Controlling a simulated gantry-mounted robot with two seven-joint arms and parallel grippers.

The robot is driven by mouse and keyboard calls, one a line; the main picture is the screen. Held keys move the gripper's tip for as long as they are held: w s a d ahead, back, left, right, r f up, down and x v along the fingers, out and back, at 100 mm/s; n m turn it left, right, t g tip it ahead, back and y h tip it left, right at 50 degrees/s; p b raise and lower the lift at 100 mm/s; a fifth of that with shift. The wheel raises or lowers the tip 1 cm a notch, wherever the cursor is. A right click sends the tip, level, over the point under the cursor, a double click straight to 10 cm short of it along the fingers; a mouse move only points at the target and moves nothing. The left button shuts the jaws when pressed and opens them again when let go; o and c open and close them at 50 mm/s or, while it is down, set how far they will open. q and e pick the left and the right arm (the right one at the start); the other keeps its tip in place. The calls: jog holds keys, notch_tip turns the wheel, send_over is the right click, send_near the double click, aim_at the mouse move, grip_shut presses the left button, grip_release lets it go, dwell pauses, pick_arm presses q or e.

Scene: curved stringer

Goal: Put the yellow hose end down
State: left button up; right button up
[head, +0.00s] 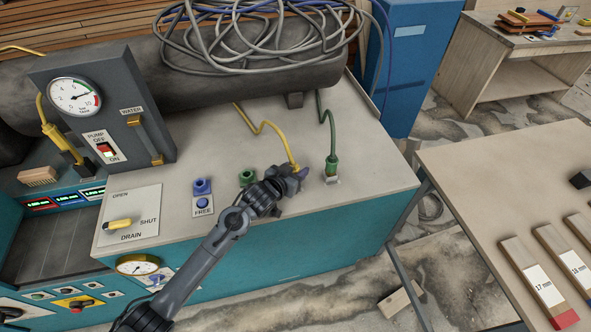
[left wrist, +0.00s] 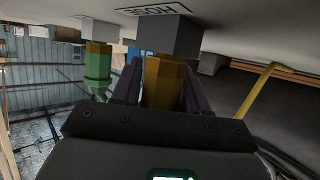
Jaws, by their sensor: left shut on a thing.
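The yellow hose (head: 262,126) runs across the bench top to its end (head: 295,167) at my left gripper (head: 291,180). In the left wrist view, the orange-yellow hose end (left wrist: 164,84) is between the two dark fingers of the gripper (left wrist: 163,92), which is shut on it. A grey block (left wrist: 170,36) lies right against the hose end there, beside an upside-down label. I cannot tell whether the end is seated in it. My gripper hides most of the end in the head view. My right gripper is not in view.
A green hose end (head: 331,165) stands close to the right of my gripper. A green fitting (head: 247,177) and a blue fitting (head: 202,186) marked FREE are to its left. A dark tank (head: 200,77) with coiled grey hose lies behind. The bench top (head: 375,178) is bare at right.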

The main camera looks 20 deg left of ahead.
pick_arm(q)
jog(key=shift+s+a+f, duration=0.1)
jog(key=shift+s+f, duration=0.1)
jog(key=shift+f, duration=0.6)
jog(key=o, duration=1.2)
jog(key=shift+f, duration=0.2)
jog(key=shift+c, duration=0.2)
jog(key=shift+r, duration=0.75)
jog(key=v, duration=0.4)
jog(key=p+v, duration=0.1)
jog(key=v, duration=0.6)
jog(key=shift+s+r+p, duration=0.15)
jog(key=shift+r+p, duration=0.25)
jog(key=shift+r, duration=0.1)
jog(key=s+f+g, duration=0.3)
jog(key=s, duration=0.7)
jog(key=s+f+g+y, duration=0.1)
jog(key=s+f+g, duration=0.2)
jog(key=s, duration=0.7)
jog(key=s+f+g+y, duration=0.1)
jog(key=s+f+g, duration=0.2)
jog(key=s, duration=0.7)
jog(key=shift+a+f+g, duration=0.3)
jog(key=shift+a+g, duration=0.05)
jog(key=shift+g, duration=0.05)
